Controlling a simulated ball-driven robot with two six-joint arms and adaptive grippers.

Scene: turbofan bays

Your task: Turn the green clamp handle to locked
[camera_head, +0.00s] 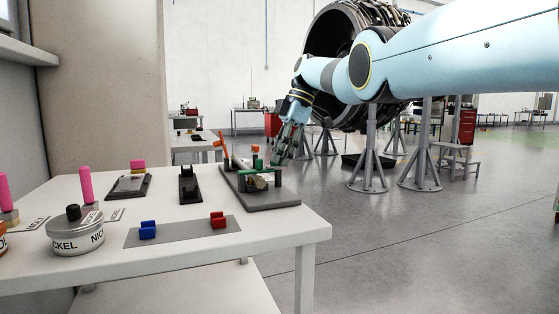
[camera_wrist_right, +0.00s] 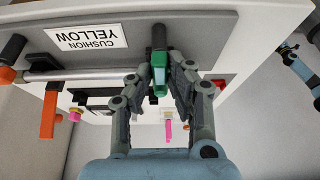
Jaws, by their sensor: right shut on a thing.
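The green clamp handle (camera_wrist_right: 158,74) is between the fingers of my right gripper (camera_wrist_right: 158,82) in the wrist view. The gripper is shut on it. A dark rod (camera_wrist_right: 158,36) extends beyond the handle there. In the head view my right gripper (camera_head: 284,150) reaches down to the dark clamp fixture (camera_head: 271,202) at the right rear of the white table. Green parts show beside the fingers, partly overlapped. The fixture also carries an orange handle (camera_head: 223,145), upright in the head view.
The white table (camera_head: 190,275) holds a nickel tin (camera_head: 76,240), pink handles (camera_head: 86,184), dark fixtures (camera_head: 190,188), and blue (camera_head: 148,229) and red (camera_head: 218,221) blocks on a grey mat. A turbofan on stands (camera_head: 367,170) is behind. Open floor lies right of the table.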

